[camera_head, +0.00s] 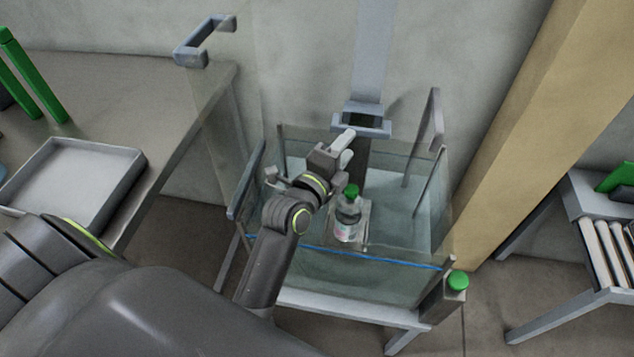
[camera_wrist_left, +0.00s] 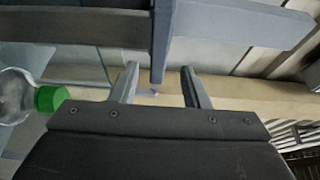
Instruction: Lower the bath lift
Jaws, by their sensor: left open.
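The bath is a clear-walled tank (camera_head: 300,262) with a blue line along its front wall, on a pale stand. A clear bottle (camera_head: 348,218) with a green cap stands upright on a small pale platform (camera_head: 366,232) inside it. The bottle also shows at the left of the left wrist view (camera_wrist_left: 18,95). A dark post (camera_head: 355,165) rises behind the bottle. My left gripper (camera_head: 347,148) is over the tank, behind and above the bottle. It is open; in the left wrist view a grey bar (camera_wrist_left: 160,40) shows beyond the gap between its fingers (camera_wrist_left: 160,85). Contact cannot be told.
A green button (camera_head: 458,280) sits on a box at the tank's front right corner. Grey frames (camera_head: 435,110) stand at the tank's sides. A table with a grey tray (camera_head: 75,178) is at left. A tan pillar (camera_head: 545,120) and a rack (camera_head: 600,215) are at right.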

